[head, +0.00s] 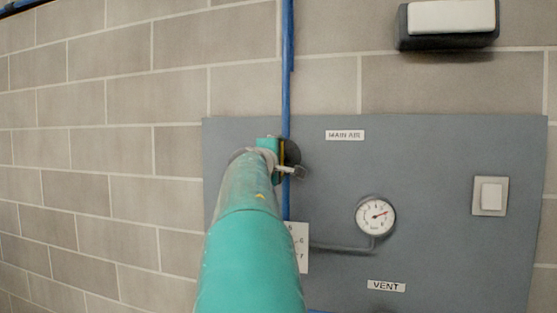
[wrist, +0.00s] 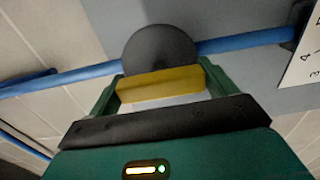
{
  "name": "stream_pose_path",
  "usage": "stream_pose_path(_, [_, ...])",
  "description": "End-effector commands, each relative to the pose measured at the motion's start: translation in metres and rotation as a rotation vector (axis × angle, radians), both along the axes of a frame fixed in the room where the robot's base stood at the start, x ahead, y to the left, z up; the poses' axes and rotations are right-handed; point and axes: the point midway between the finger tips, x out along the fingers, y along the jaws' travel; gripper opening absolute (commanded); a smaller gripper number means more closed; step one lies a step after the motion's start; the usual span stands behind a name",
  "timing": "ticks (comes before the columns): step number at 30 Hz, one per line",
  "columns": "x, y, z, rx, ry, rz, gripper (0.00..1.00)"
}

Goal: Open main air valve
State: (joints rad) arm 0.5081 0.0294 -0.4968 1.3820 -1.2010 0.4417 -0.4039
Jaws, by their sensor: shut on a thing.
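The main air valve sits on the blue vertical pipe (head: 287,80), below and left of the "MAIN AIR" label (head: 344,135). Its dark round body (head: 291,152) shows just past my gripper (head: 279,152). In the wrist view the dark round body (wrist: 160,50) stands behind a yellow handle (wrist: 160,84), with the blue pipe (wrist: 245,40) running out on both sides. My gripper (wrist: 160,86) has its green fingers at the two ends of the yellow handle and is shut on it. In the head view my arm and gripper hide most of the handle, so its angle to the pipe is unclear.
The grey panel (head: 430,160) carries a round gauge (head: 376,215) with a red needle pointing up and right, a "VENT" label (head: 386,286) and a white switch (head: 490,196). A partly hidden white tag (head: 301,248) hangs beside the pipe. A lamp (head: 450,18) is above.

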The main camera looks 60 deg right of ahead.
Motion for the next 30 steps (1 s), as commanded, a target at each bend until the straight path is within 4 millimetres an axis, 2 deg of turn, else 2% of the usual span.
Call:
stream_pose_path(1, [0.001, 0.000, -0.001, 0.000, 0.005, 0.001, 0.61])
stream_pose_path(2, [0.001, 0.000, -0.001, 0.000, 0.005, 0.001, 0.86])
stream_pose_path(4, [0.001, 0.000, -0.001, 0.000, 0.004, 0.001, 0.99])
stream_pose_path(12, [0.000, 0.001, 0.000, 0.000, 0.001, 0.001, 1.00])
stream_pose_path(17, [-0.001, 0.014, 0.000, 0.001, 0.000, 0.004, 1.00])
stream_pose_path(23, [-0.007, 0.048, 0.001, 0.001, -0.001, 0.006, 1.00])
stream_pose_path(30, [-0.015, 0.097, 0.001, 0.000, 0.000, 0.004, 1.00])
